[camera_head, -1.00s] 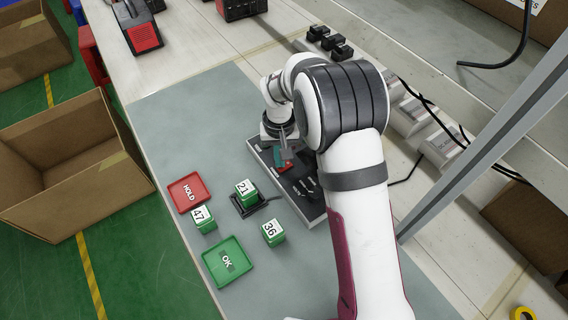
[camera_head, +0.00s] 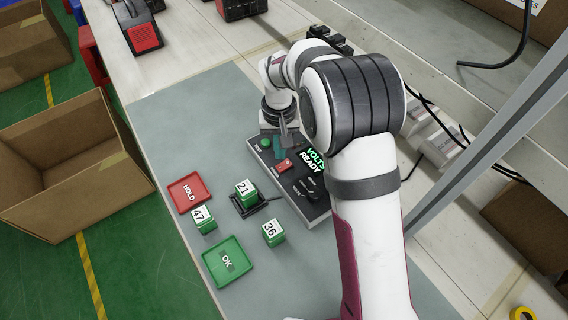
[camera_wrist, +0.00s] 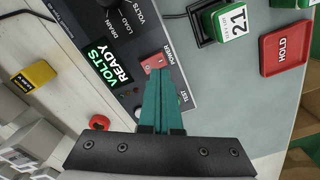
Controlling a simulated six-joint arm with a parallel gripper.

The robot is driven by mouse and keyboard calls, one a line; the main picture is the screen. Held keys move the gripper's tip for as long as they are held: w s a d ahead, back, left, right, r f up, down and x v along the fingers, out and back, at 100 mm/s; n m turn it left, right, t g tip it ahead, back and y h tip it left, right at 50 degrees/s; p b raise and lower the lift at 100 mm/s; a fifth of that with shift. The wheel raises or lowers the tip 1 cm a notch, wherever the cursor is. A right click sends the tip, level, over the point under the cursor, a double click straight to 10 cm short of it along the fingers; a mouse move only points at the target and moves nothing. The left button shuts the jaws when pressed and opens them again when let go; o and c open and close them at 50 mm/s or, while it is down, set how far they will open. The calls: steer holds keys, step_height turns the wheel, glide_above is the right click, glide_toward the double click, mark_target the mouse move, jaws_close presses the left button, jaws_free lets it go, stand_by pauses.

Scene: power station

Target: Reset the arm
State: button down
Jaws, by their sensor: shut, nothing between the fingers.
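My gripper (camera_head: 279,148) is shut and empty, its teal fingers together above the black test panel (camera_head: 318,210). In the wrist view the fingertips (camera_wrist: 158,76) point towards the red POWER rocker switch (camera_wrist: 154,63). The switch also shows in the head view (camera_head: 284,165). I cannot tell whether the fingertips touch it. The panel display (camera_wrist: 108,58) is lit and reads VOLTS READY. A green button (camera_head: 265,142) sits at the panel's far end, by the TEST label. A dark knob (camera_head: 316,170) is on the near part of the panel.
A green block marked 21 (camera_head: 246,190) sits in a black cradle (camera_head: 240,211). Blocks 47 (camera_head: 206,224) and 36 (camera_head: 273,235) stand near the red HOLD tray (camera_head: 184,190) and green OK tray (camera_head: 216,267). Shelving and cables are on the right. The mat's far left is clear.

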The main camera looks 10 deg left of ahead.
step_height(320, 180, up, 2)
steer(key=shift+r, duration=0.2)
stand_by(0.3)
steer(key=s+d+r+m, duration=0.3)
steer(key=s+d+r, duration=0.5)
steer(key=d+r, duration=0.1)
steer(key=s+d+m+y, duration=0.1)
steer(key=s+d+m, duration=0.1)
steer(key=s, duration=0.8)
steer(key=s+d+m, duration=0.3)
steer(key=s+d, duration=0.2)
steer(key=s, duration=0.4)
steer(key=shift+s+r+m+y, duration=0.3)
steer(key=shift+s+r+y, duration=0.1)
steer(key=shift+r, duration=0.05)
